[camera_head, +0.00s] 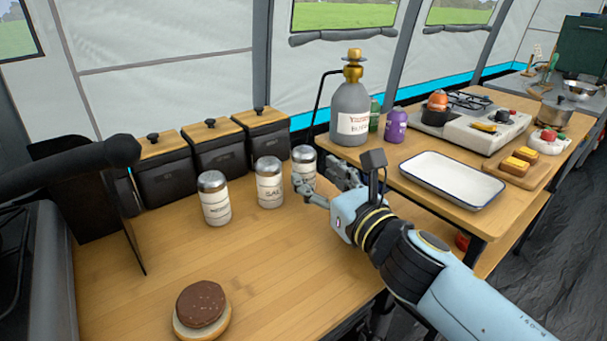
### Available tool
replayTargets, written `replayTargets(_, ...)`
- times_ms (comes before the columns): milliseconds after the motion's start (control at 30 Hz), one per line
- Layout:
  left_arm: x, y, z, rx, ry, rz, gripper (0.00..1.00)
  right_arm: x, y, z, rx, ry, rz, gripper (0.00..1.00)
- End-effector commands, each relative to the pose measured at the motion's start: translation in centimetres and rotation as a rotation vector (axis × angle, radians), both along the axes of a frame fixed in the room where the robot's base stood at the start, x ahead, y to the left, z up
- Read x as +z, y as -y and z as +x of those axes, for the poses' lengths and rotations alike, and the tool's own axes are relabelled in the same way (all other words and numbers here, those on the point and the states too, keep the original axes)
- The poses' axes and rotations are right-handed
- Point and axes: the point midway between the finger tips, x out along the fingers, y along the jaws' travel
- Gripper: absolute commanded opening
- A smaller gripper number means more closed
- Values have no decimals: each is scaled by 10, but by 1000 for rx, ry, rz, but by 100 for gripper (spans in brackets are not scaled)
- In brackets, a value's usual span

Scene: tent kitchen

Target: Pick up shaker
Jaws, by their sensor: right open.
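Three white shakers with metal caps stand upright in a row on the wooden table (270,270): the left shaker (215,200), the middle shaker (269,185) with a label that seems to read "SAL", and the right shaker (304,160). My right gripper (316,181) is open at the right shaker, with its fingers low in front of and beside it. The fingers cover part of the shaker's lower body. I cannot tell whether they touch it. My left gripper is not in view.
Black canisters with wooden lids (219,148) stand behind the shakers. A burger-like stack (201,305) lies at the front. On the right table are a grey gas bottle (350,110), a purple jar (396,126), a white tray (451,180) and a stove (470,128). The near tabletop's middle is clear.

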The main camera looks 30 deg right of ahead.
Motion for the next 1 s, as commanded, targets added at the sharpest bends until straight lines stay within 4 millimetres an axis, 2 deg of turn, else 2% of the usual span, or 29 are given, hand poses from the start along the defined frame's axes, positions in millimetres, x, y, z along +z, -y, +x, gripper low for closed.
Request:
replayTargets(200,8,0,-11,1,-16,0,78,2,0,38,-1,1,1,54)
replayTargets(300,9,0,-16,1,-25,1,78,1,0,48,-1,0,0,54)
replayTargets(567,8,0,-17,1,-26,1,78,0,0,52,0,0,1,54)
replayTargets(667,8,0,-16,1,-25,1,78,0,0,52,0,0,1,43)
replayTargets(900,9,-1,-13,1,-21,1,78,0,0,52,0,0,1,12)
replayTargets(1000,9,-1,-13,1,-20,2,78,0,0,52,0,0,1,2)
